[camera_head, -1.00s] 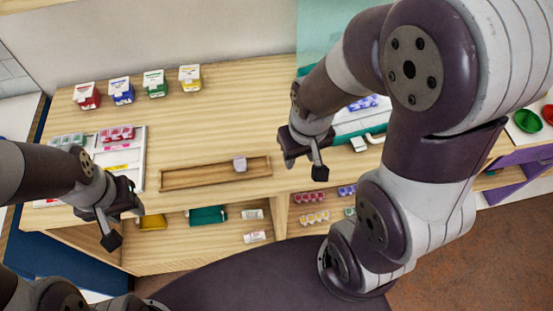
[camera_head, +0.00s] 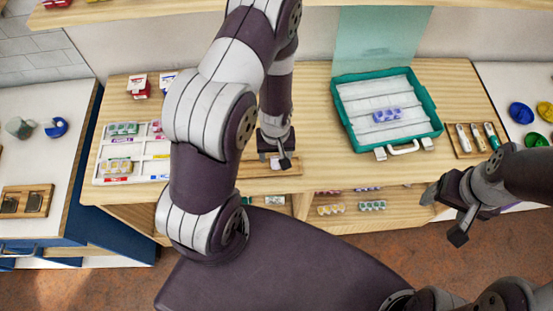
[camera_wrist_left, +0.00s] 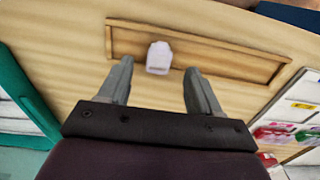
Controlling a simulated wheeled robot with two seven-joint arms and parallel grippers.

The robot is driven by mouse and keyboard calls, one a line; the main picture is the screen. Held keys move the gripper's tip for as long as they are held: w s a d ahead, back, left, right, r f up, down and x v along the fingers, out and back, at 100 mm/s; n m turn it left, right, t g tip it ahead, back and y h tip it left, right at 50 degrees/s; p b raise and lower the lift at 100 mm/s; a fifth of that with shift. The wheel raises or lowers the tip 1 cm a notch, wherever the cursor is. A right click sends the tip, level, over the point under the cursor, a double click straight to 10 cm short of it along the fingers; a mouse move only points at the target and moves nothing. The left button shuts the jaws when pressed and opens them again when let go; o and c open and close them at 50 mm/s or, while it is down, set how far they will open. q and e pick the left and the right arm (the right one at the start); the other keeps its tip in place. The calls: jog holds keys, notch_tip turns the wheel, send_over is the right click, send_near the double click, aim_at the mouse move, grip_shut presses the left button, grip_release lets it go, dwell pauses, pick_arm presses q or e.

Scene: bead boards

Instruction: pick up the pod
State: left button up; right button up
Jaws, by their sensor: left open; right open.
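The pod (camera_wrist_left: 158,57) is a small pale, whitish block. It sits in a shallow wooden tray (camera_wrist_left: 240,65), left of the tray's middle in the left wrist view. My left gripper (camera_wrist_left: 158,68) is open, its two fingers pointing at the tray with the pod seen between their tips and nothing held. In the head view my left gripper (camera_head: 278,152) hangs over the tray (camera_head: 256,171) and hides much of it and of the pod. My right gripper (camera_head: 447,213) is open and empty at the right, in front of the table's front edge.
A teal open case (camera_head: 435,118) with a purple pod pack (camera_head: 387,115) stands right of the tray. A wooden holder (camera_head: 462,147) with several tools is further right. A white divided tray (camera_head: 104,167) with coloured packs lies left. Shelves are below the tabletop.

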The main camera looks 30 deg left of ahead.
aim_at(276, 161)
pick_arm(q)
notch_tip(276, 161, down, 5)
jog(key=shift+w+r+p, duration=0.15)
jog(key=shift+r+p, duration=0.05)
jog(key=shift+p, duration=0.45)
jog(key=c, duration=1)
jog(key=shift+c, duration=0.2)
jog(key=shift+r, duration=0.2)
